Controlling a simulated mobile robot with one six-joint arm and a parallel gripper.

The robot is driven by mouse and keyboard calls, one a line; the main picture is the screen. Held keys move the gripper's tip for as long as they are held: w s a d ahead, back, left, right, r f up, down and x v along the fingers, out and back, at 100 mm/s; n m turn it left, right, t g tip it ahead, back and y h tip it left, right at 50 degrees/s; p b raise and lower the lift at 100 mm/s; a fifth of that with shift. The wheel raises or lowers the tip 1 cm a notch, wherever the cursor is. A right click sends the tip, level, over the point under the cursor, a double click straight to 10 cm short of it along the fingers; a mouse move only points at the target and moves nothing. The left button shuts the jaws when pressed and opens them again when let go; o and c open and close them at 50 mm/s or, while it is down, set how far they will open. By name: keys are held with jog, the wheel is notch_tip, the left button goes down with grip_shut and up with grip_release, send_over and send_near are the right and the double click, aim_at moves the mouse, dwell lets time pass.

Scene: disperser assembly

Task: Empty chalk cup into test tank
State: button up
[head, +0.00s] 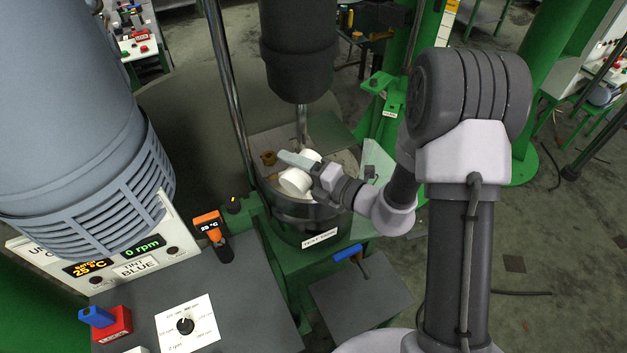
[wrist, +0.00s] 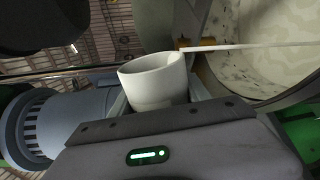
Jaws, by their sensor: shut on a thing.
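The white chalk cup (head: 296,182) is in my gripper (head: 305,172), over the test tank. One grey finger lies across the cup in the head view. The cup also shows between the fingers in the wrist view (wrist: 155,82), with its mouth and shaded inner wall in sight; I see no chalk in it. The cup looks tilted, but I cannot tell by how much. The test tank (head: 305,213) is a dark round vessel with a white label. Its cream-coloured contents (wrist: 275,35) show at the upper right of the wrist view.
A dark mixer head (head: 299,60) hangs over the tank, its thin shaft (head: 302,122) reaching down close to the cup. A metal post (head: 228,90) stands to the left. A big blue-grey motor (head: 80,110) and a control panel (head: 150,250) are at the left.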

jog(key=shift+w+d+r+m+g+p, duration=0.15)
jog(key=shift+r+m+p, duration=0.2)
jog(key=shift+m+p, duration=0.8)
jog(key=shift+w+d+r+m+g+p, duration=0.15)
jog(key=shift+r+m+p, duration=0.2)
jog(key=shift+p, duration=1.5)
dwell(2.2)
jog(key=shift+w+d+f+m+y+p, duration=0.1)
jog(key=shift+w+f+m+y+p, duration=0.2)
jog(key=shift+f+m+p, duration=0.35)
dwell(1.5)
